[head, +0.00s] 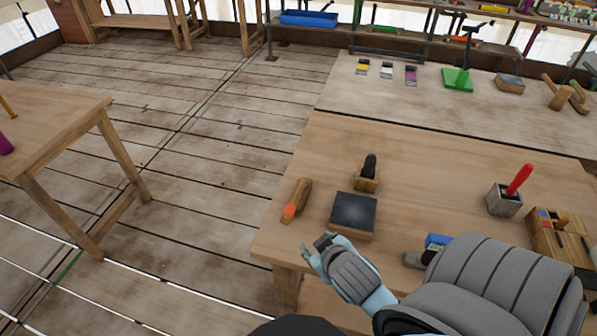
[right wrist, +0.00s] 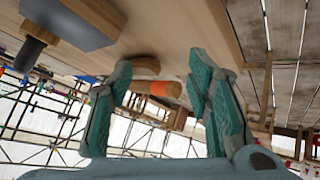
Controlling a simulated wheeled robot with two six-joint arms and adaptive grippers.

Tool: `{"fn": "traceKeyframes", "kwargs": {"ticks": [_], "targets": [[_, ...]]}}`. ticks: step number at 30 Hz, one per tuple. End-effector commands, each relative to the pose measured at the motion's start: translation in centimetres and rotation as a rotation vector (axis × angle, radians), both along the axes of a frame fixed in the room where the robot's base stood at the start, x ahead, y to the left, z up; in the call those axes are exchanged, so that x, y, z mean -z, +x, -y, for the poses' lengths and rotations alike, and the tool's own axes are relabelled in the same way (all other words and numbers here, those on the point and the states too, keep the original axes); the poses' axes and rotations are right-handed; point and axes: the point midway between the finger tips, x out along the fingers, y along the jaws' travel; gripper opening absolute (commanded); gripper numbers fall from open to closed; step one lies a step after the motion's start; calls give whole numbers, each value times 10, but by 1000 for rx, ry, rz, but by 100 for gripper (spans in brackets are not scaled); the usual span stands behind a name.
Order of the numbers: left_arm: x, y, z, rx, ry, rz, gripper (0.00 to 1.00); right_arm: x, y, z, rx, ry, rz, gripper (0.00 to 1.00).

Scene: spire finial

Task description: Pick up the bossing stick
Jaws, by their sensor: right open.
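The bossing stick, as I take it, is the rounded wooden piece with an orange band (head: 296,201) lying near the left edge of the wooden table (head: 430,165). In the right wrist view its orange-banded part (right wrist: 160,88) shows beyond and between my fingers. My right gripper (head: 318,252) is open at the table's front left corner, in front of the stick and apart from it. Its two teal fingers (right wrist: 165,90) stand wide apart with nothing between them. My left gripper is not in view.
A dark-topped block (head: 353,213) lies just right of the stick, close to my right gripper. Behind it is a wooden block with a black handle (head: 367,176). A grey pot with a red handle (head: 505,199) and a blue tool (head: 437,241) are further right. The table's middle is clear.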

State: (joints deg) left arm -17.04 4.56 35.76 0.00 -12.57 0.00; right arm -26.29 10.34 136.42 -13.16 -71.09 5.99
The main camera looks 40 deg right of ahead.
Motion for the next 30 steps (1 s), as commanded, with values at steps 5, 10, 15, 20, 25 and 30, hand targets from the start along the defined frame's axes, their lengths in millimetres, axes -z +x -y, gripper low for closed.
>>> {"fn": "traceKeyframes", "kwargs": {"ticks": [5,10,15,20,25,30], "targets": [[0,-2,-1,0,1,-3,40,-94,95,32,-51,-254,453,45],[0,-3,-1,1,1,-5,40,-224,167,-3,-351,-601,952,45],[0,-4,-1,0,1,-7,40,-248,207,-115,-1195,-1038,1103,45],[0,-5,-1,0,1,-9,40,-128,218,-43,-1922,-1042,273,45],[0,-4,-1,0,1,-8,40,-106,169,71,-1966,-738,-414,45],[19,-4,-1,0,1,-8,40,-90,155,90,-1940,-649,-547,45]]}}
